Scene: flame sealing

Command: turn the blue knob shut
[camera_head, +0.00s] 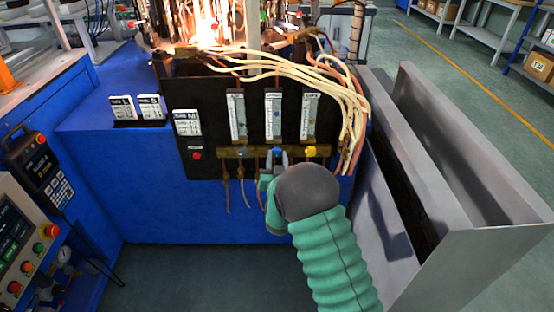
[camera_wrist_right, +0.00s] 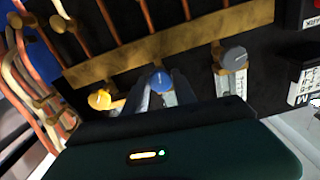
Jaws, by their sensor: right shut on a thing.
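The blue knob (camera_head: 277,152) is the middle one of three knobs on a brass bar, below the middle flow tube. In the right wrist view the blue knob (camera_wrist_right: 161,81) shows its round face with a pale line across it. My right gripper (camera_head: 275,162) reaches up to it from below. In the wrist view its two grey fingers stand on either side of the knob, and it is shut on it. The fingers hide part of the knob's sides and the valve behind. My left gripper is not in view.
A yellow knob (camera_head: 310,152) and a grey knob (camera_head: 242,153) flank the blue one closely on the brass bar (camera_head: 262,151). A red button (camera_head: 197,156) is further left. Pale hoses (camera_head: 345,100) hang at the right. Flames (camera_head: 207,30) burn above; a grey metal trough (camera_head: 470,240) stands right.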

